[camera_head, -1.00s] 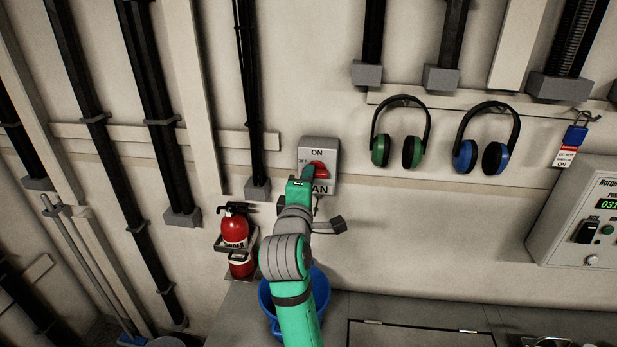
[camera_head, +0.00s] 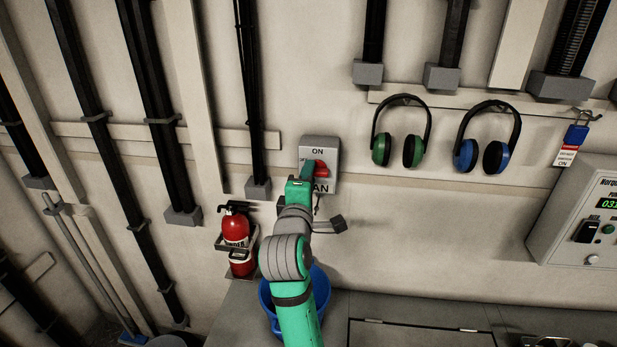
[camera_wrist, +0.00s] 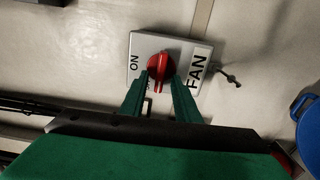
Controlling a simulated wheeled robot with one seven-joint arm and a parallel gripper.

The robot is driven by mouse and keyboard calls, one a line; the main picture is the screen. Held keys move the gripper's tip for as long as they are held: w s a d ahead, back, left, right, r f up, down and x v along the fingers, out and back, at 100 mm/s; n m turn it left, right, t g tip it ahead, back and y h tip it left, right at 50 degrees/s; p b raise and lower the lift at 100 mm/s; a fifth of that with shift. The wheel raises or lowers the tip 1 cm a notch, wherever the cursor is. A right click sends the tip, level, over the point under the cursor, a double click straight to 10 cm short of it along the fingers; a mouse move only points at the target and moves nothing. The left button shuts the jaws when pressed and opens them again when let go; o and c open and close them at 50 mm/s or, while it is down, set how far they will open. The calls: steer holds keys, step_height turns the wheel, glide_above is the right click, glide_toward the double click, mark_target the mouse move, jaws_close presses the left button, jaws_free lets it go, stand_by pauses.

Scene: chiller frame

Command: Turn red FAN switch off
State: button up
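The red FAN switch (camera_head: 321,169) is a rotary knob on a grey plate (camera_head: 331,151) on the wall, marked ON at the top and FAN at the bottom. In the wrist view the plate lies sideways, and the raised bar of the red knob (camera_wrist: 159,68) points toward my gripper. My gripper (camera_wrist: 162,76) has its two green fingers apart, one on each side of the knob's lower part, with gaps visible beside the bar. I cannot tell whether a finger touches the knob.
Green earmuffs (camera_head: 381,150) and blue earmuffs (camera_head: 466,155) hang right of the switch. A red fire extinguisher (camera_head: 235,228) is mounted lower left. A blue bucket (camera_head: 321,288) stands below, partly behind my arm. A small key-like item (camera_wrist: 231,77) hangs beside the plate.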

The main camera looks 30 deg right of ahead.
steer(key=v, duration=1)
steer(key=shift+s+a, duration=0.25)
steer(key=s+a+f+m+y, duration=0.1)
steer(key=s+a+f+y, duration=0.15)
steer(key=a+f, duration=0.5)
steer(key=s+a+f+m+t+y, duration=0.1)
steer(key=s+a+f+m+y, duration=0.2)
steer(key=f, duration=0.8)
steer(key=s+a+f+y, duration=0.1)
steer(key=s+a+f, duration=0.2)
steer(key=a+f, duration=0.5)
steer(key=s+a+f+m+y, duration=0.1)
steer(key=s+a+f+m, duration=0.1)
steer(key=s+f, duration=0.35)
steer(key=s+a+f+m+y, duration=0.1)
steer(key=s+a+f+y, duration=0.15)
steer(key=s, duration=0.55)
steer(key=s+a+m, duration=0.1)
steer(key=s+m, duration=0.2)
steer(key=s, duration=1.2)
steer(key=shift+a+f+m+y, duration=0.35)
steer(key=shift+m+y, duration=0.05)
steer(key=shift+w, duration=0.1)
